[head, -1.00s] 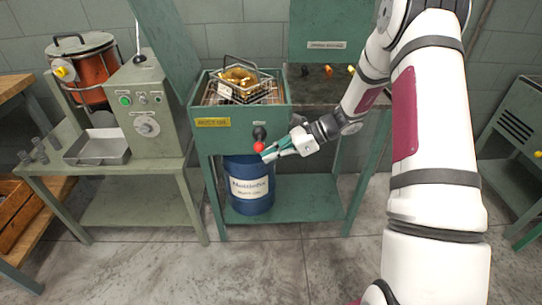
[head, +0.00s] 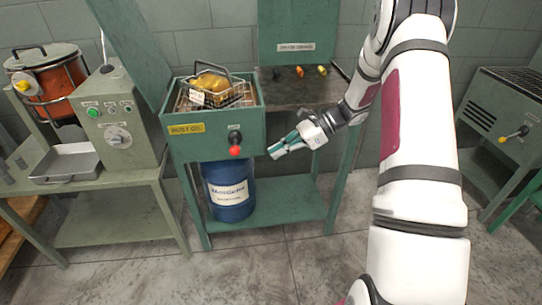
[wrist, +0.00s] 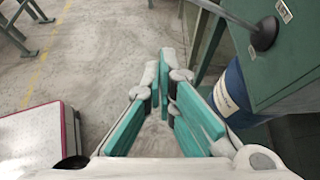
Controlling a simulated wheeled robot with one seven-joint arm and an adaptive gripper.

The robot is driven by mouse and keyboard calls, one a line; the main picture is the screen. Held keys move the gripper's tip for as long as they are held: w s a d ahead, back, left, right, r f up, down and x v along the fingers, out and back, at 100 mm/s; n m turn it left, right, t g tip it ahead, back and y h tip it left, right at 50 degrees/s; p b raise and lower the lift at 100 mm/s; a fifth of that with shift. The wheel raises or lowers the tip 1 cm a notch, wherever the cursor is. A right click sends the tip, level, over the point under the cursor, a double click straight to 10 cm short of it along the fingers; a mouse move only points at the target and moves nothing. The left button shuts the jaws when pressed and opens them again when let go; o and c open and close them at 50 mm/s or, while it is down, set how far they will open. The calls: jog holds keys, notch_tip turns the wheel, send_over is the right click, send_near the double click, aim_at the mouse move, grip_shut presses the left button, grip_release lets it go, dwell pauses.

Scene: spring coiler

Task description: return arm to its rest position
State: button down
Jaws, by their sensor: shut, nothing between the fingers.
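My arm reaches from the right of the head view toward the green machine. My gripper (head: 272,153) is shut and empty, just right of the machine's red-tipped black lever (head: 235,145) and apart from it. In the wrist view my gripper (wrist: 165,60) shows its teal-padded fingers brought together, with floor beyond them. The lever's dark round part (wrist: 264,34) shows at upper right there.
The green machine (head: 215,135) holds a wire basket (head: 215,90) with golden-brown things. A blue drum (head: 230,190) stands below it. A bench with a control box (head: 110,115) is at left, another green machine (head: 500,110) at right. Floor in front is clear.

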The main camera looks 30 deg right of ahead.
dwell(0.5)
jog(key=s+a+r+n+g+h, duration=0.4)
jog(key=s+a+r+n, duration=0.75)
jog(key=s+r, duration=0.4)
jog(key=s+r+n+t+h, duration=0.3)
jog(key=s+n+h, duration=0.55)
jog(key=s, duration=1.35)
notch_tip(320, 180, up, 16)
jog(key=n+t+y+p, duration=0.1)
jog(key=p, duration=1.2)
jog(key=shift+w+d+f+n+t, duration=0.15)
jog(key=shift+w+f+n+t, duration=0.05)
jog(key=shift+w+n+t, duration=0.2)
